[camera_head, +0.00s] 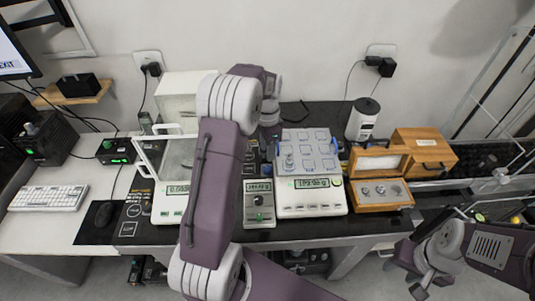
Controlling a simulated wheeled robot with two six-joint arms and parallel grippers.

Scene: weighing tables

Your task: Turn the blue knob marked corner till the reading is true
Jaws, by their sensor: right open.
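A white balance (311,208) with a wide grey top plate of several marked pads stands right of centre on the bench. Its display (312,183) is lit, but I cannot read the digits surely. A small weight (290,160) stands on the plate's left part. My right gripper (418,284) is open and empty at the lower right, away from the bench.
A glass-sided balance (168,205) stands left of my left arm, which hides part of the bench. A wooden box of weights (383,204) sits close right of the wide balance. A keyboard (48,198) and mouse lie far left.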

